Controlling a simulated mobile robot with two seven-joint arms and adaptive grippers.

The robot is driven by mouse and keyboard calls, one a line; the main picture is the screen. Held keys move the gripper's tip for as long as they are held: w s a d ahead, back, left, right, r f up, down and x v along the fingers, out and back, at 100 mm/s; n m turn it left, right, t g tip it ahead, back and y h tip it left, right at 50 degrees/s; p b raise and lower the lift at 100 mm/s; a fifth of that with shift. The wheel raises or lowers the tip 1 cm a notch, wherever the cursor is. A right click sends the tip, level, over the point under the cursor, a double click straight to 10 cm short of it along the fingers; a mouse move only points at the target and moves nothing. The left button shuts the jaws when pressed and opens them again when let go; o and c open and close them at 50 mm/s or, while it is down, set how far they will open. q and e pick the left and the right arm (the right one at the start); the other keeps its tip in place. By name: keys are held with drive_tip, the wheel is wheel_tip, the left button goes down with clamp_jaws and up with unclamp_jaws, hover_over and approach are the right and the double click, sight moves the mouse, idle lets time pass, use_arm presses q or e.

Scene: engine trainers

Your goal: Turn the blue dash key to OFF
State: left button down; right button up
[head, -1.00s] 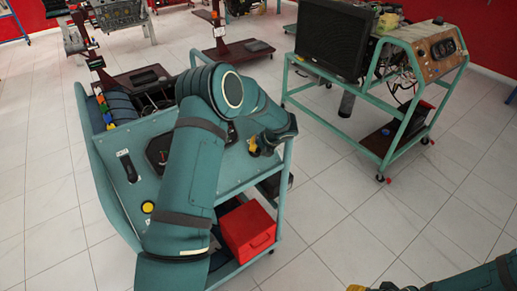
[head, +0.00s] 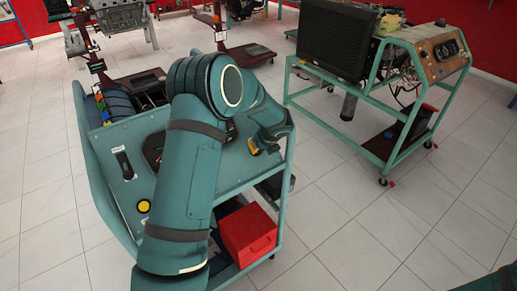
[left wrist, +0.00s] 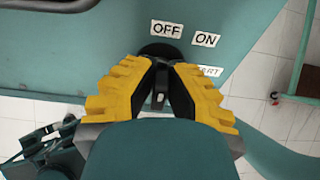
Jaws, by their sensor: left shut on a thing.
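My left gripper (left wrist: 160,64) has its yellow fingers closed at the dash panel in the left wrist view. It is shut on the dash key (left wrist: 158,98), of which only a small greyish part shows between the fingers; its blue colour and exact angle cannot be told. A dark round switch base (left wrist: 158,50) shows behind the fingertips. The OFF label (left wrist: 167,29) is above the fingertips, the ON label (left wrist: 206,39) to their right, and the START label (left wrist: 211,71) is partly hidden. In the head view my left gripper (head: 253,148) is at the panel's right side. My right gripper is out of view.
The teal engine trainer (head: 107,148) carries a yellow button (head: 144,205) and a black lever (head: 125,165). A red box (head: 247,231) sits on its lower shelf. A second trainer (head: 432,60) stands at the back right, with clear floor between.

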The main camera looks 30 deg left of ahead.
use_arm(q)
drive_tip(key=shift+f, duration=0.1)
idle(0.4)
drive_tip(key=c, duration=1)
unclamp_jaws()
drive_tip(key=v, duration=1.2)
drive_tip(key=shift+s+a, duration=0.1)
